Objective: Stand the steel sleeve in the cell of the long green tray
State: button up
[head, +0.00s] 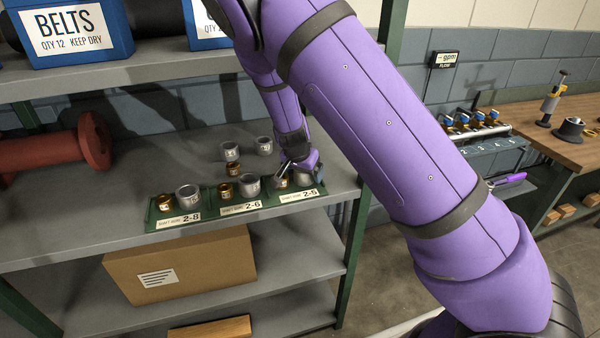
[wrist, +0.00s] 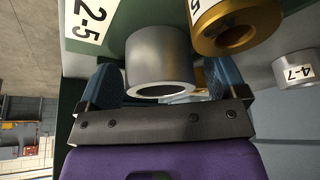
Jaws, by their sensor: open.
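The long green tray (head: 152,212) lies along the shelf front, with labels 2-8, 2-6 and 2-5. A grey steel sleeve (wrist: 160,62) stands at the 2-5 end; in the head view (head: 305,181) my gripper partly hides it. My gripper (head: 299,168) is over that end. In the wrist view my gripper (wrist: 162,80) is open, with one blue finger on each side of the steel sleeve. Whether the fingers touch it cannot be told. A brass sleeve (wrist: 238,22) stands close beside it, and it also shows in the head view (head: 281,183).
Steel sleeves (head: 187,197) (head: 250,185) and brass sleeves (head: 165,202) (head: 225,191) stand in the tray's other parts. Behind it are two more steel sleeves (head: 230,151) (head: 264,145) and a brass one (head: 234,169). A red spool (head: 92,142) lies at left. The upper shelf (head: 150,70) is overhead.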

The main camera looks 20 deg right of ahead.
jog(key=v, duration=0.5)
jog(key=shift+s+a+r, duration=0.25)
jog(key=shift+s+a, duration=0.05)
jog(key=s+a, duration=0.8)
jog(key=s+d+r+n+y, duration=0.25)
jog(key=s+d+r, duration=0.35)
jog(key=r, duration=0.3)
jog(key=s+d+r+n+y, duration=0.25)
jog(key=s+d+r, duration=0.3)
jog(key=r, duration=0.35)
jog(key=s+d+r+n+t+h, duration=0.1)
jog(key=s+r, duration=0.3)
jog(key=s, duration=0.4)
jog(key=s+d+r+n+t, duration=0.1)
jog(key=s+d+r+n, duration=0.2)
jog(key=s, duration=0.5)
jog(key=shift+d+r+h, duration=0.4)
jog(key=shift+d+r, duration=0.3)
jog(key=shift+r, duration=0.45)
